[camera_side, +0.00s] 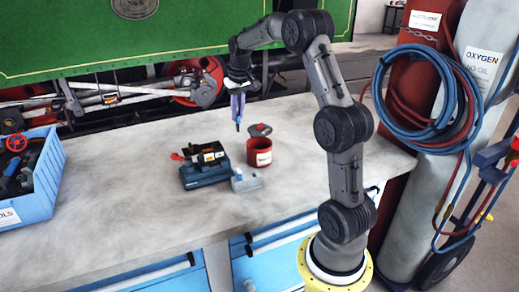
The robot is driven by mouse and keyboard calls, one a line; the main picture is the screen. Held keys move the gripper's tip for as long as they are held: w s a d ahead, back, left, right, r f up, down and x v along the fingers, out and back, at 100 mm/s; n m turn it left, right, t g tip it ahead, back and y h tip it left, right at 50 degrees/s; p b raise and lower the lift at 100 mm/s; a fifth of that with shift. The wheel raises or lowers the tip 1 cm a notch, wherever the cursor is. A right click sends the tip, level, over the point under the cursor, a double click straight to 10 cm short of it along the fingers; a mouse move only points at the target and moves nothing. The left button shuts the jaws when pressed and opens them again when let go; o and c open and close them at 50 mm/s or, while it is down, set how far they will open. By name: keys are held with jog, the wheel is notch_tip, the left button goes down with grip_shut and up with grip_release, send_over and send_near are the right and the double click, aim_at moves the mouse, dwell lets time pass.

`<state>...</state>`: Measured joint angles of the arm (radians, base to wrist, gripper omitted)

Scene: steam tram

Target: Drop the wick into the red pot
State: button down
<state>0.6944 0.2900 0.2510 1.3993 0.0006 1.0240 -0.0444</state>
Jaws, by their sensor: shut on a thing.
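The red pot (259,155) stands upright on the grey bench, with a pale label on its front. My gripper (238,108) hangs pointing down, above and to the left of the pot and apart from it. Its purple-grey fingers are shut on a small thin thing, taken to be the wick (238,125), whose dark lower end shows below the fingertips. The wick is small and partly hidden by the fingers. A dark grey and red piece (261,130) shows just behind the pot's rim; I cannot tell whether it touches the pot.
A dark blue device (205,174) with black and red parts stands left of the pot. A small grey block (245,182) with a blue-white top is in front of the pot. A blue tool crate (42,196) is at far left. The bench front (140,230) is clear.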

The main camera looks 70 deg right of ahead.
jog(key=s+d+f+m, duration=0.2)
jog(key=s+d, duration=0.3)
jog(key=s, duration=0.1)
notch_tip(320, 180, down, 6)
jog(key=shift+s+d, duration=0.15)
jog(key=shift+s, duration=0.05)
jog(key=c, duration=0.8)
grip_release()
jog(key=shift+r, duration=0.1)
notch_tip(320, 180, up, 14)
jog(key=s+a, duration=0.1)
jog(key=shift+s+a+f, duration=0.2)
jog(key=shift+a+f, duration=0.05)
